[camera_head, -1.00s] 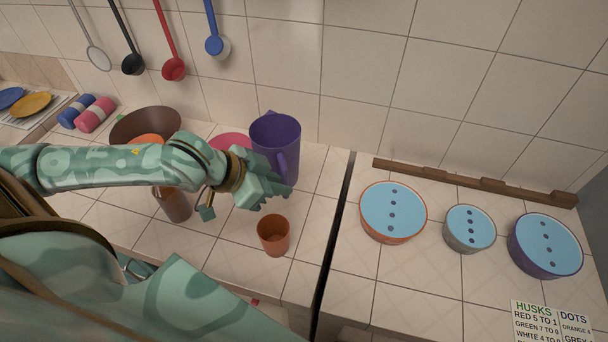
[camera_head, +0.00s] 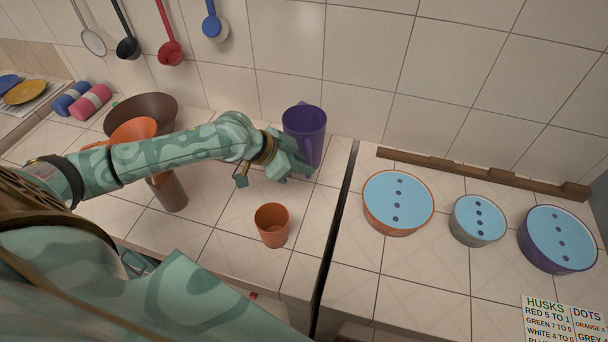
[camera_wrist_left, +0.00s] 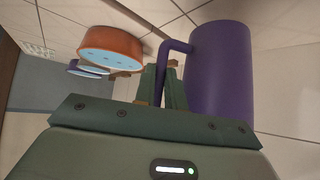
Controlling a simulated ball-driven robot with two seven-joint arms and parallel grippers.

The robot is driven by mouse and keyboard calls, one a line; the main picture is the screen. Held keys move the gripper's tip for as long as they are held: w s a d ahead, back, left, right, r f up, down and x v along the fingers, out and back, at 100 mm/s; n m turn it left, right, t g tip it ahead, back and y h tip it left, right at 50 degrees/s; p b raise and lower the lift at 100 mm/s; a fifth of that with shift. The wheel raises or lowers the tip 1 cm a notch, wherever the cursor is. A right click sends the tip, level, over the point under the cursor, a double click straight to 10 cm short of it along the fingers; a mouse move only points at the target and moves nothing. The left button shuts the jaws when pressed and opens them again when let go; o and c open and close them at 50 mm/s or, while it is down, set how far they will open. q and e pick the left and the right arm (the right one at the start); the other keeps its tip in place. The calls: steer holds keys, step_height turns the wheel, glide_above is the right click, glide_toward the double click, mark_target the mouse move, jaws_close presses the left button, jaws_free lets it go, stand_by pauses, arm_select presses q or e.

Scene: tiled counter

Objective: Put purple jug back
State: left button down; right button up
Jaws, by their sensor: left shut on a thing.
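The purple jug (camera_head: 304,124) stands upright near the back wall, close to the right end of the left counter. I cannot tell whether its base touches the counter. My left gripper (camera_head: 301,166) is at the jug's near side, shut on its handle. In the left wrist view the fingers (camera_wrist_left: 173,84) close around the handle, and the jug's purple body (camera_wrist_left: 219,70) rises just to their right. My right gripper is not in view.
An orange cup (camera_head: 271,226) stands in front of the jug. A brown bowl (camera_head: 155,108), an orange jug (camera_head: 133,130) and a brown vessel (camera_head: 171,193) are on the left, partly behind my arm. Several blue-topped round containers (camera_head: 398,203) stand right of the counter gap.

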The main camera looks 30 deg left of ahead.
arm_select(q)
steer(key=f, duration=0.2)
steer(key=f+b, duration=0.1)
steer(key=f, duration=0.1)
steer(key=shift+w, duration=0.3)
steer(key=shift+r, duration=0.15)
steer(key=c, duration=1.9)
jaws_free()
steer(key=o, duration=0.4)
steer(key=shift+o, duration=0.2)
